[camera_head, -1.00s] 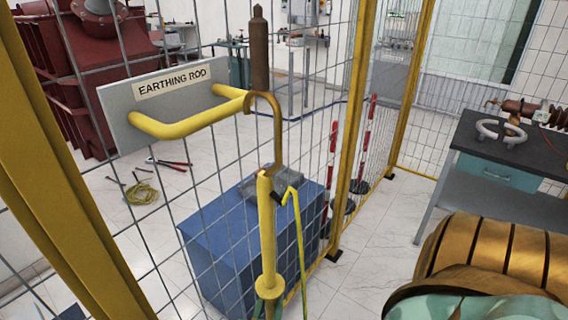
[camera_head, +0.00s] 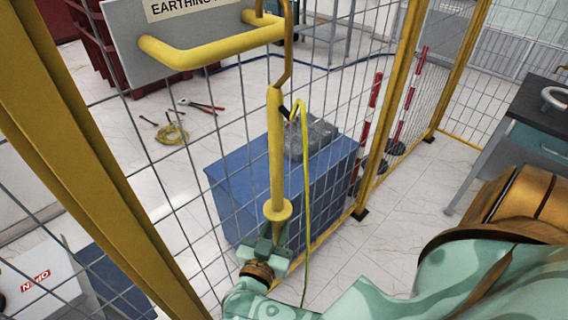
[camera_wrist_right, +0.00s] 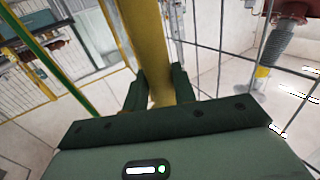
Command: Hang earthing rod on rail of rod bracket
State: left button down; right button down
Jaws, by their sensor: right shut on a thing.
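The earthing rod (camera_head: 276,150) is a yellow pole with a round collar and a brown metal hook at its top. It stands nearly upright in front of the mesh fence. My right gripper (camera_head: 266,245) is shut on its lower end, just below the collar. The right wrist view shows the dark fingers (camera_wrist_right: 160,95) on both sides of the yellow pole. The rod bracket is a grey plate (camera_head: 118,50) with a yellow rail (camera_head: 205,54). The hook's shank (camera_head: 287,60) passes by the rail's right end. The hook's top is cut off, so its contact with the rail cannot be told.
Mesh fence with yellow posts (camera_head: 390,110) stands close behind the rod. Beyond it are a blue box (camera_head: 235,185) and tools on the floor. A yellow-green cable (camera_head: 304,190) hangs beside the rod. A dark-topped table (camera_head: 535,110) stands at right.

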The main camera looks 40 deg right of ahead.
jog(key=shift+w+a+f+b, duration=0.2)
jog(key=shift+w+f+b, duration=1.75)
jog(key=shift+f+b, duration=0.3)
jog(key=shift+r, duration=0.1)
